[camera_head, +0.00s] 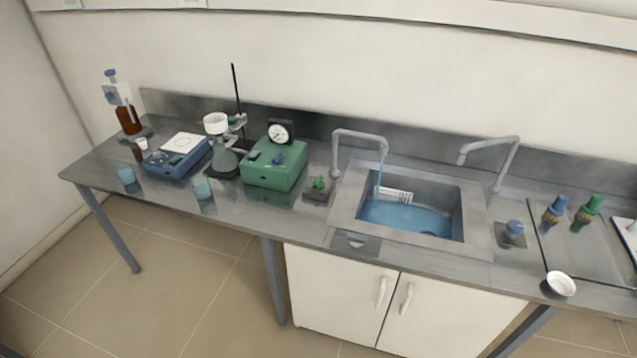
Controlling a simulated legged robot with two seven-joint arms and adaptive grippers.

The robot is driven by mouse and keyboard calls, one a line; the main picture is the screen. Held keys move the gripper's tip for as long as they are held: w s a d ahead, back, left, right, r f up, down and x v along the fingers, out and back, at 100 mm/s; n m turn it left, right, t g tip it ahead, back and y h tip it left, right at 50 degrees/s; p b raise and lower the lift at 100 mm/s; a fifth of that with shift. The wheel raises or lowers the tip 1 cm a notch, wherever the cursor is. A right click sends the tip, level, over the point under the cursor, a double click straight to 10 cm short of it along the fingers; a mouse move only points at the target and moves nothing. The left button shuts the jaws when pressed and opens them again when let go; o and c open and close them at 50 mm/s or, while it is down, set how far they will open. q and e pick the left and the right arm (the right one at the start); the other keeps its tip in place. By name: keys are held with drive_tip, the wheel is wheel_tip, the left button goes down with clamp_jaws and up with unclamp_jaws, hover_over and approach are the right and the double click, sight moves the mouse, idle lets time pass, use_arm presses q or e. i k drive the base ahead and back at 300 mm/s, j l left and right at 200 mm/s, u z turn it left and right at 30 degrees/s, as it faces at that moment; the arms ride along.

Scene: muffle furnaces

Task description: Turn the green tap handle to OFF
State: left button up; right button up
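The green tap handle (319,183) sits on a small dark block (317,193) on the bench, just left of the sink. The grey tap spout (359,137) behind it arches over the sink (477,215), and a blue stream of water (380,172) runs from it. Blue water (408,216) stands in the basin. The angle of the handle and any ON or OFF marking are too small to read. Neither of my grippers shows in this view.
A green pump box (272,166) with a gauge stands left of the handle. A second tap (492,152) with a blue handle (514,227) is right of the sink. A white dish (561,284) lies near the front edge. The bench front before the green handle is clear.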

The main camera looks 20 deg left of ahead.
sight(318, 184)
drive_tip(key=j+z, duration=0.1)
drive_tip(key=z, duration=0.7)
drive_tip(key=j+z, duration=0.25)
drive_tip(key=j, duration=0.15)
drive_tip(key=k+j+z, duration=0.15)
drive_tip(key=j+z, duration=0.15)
drive_tip(key=k+j+z, duration=0.25)
drive_tip(key=j, duration=0.15)
drive_tip(key=k+j+z, duration=0.1)
drive_tip(key=j+z, duration=0.15)
drive_tip(key=k+j+z, duration=0.3)
drive_tip(key=i+j, duration=0.05)
drive_tip(key=i, duration=0.05)
